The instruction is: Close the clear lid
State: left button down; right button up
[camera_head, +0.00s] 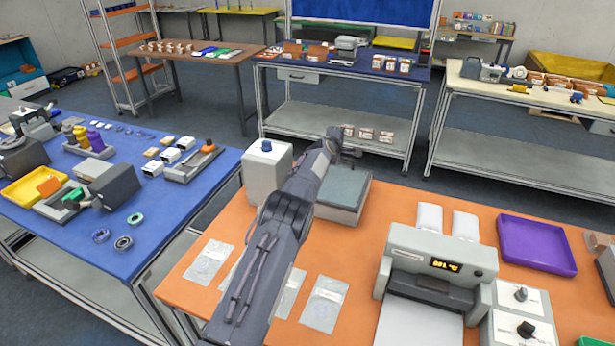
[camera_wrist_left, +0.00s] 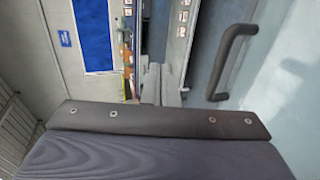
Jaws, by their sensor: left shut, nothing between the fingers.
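My left arm reaches up across the orange table in the head view, and its gripper (camera_head: 345,148) is at the far edge of a grey box (camera_head: 333,214). The box has a dark grey-green top (camera_head: 346,182), partly hidden by my arm. I cannot make out the clear lid's edges or angle there. In the left wrist view, a dark bar handle (camera_wrist_left: 228,62) stands on a pale, glassy panel (camera_wrist_left: 285,75), which looks like the lid. The left gripper is shut and empty, beside the handle; contact cannot be told. My right gripper is not in view.
A white box with a blue knob (camera_head: 267,172) stands left of the grey box. Flat clear bags (camera_head: 325,303) lie in front. A blue table (camera_head: 150,225) is at the left.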

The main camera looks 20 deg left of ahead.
pick_arm(q)
jog(key=s+d+r+m+g+h+b, duration=0.1)
jog(key=s+r+m+h+b, duration=0.2)
jog(key=s, duration=0.9)
jog(key=s+d+r+m+g+b, duration=0.1)
jog(key=s+r+m+b, duration=0.2)
jog(key=s, duration=0.8)
jog(key=s+d+r+m+g+h+b, duration=0.1)
jog(key=s+d+r+m+h, duration=0.3)
jog(key=s, duration=0.8)
jog(key=s+d+f+m+g+y, duration=0.1)
jog(key=s+f+m+g, duration=0.1)
jog(key=s, duration=0.8)
jog(key=s+d+f+m+g+y, duration=0.1)
jog(key=s+f, duration=0.4)
jog(key=s, duration=0.5)
jog(key=s+d+f+m+g, duration=0.1)
jog(key=s+f+m, duration=0.3)
jog(key=s, duration=0.6)
jog(key=shift+d+g+y, duration=0.15)
jog(key=shift+g+y, duration=0.25)
jog(key=shift+g, duration=0.4)
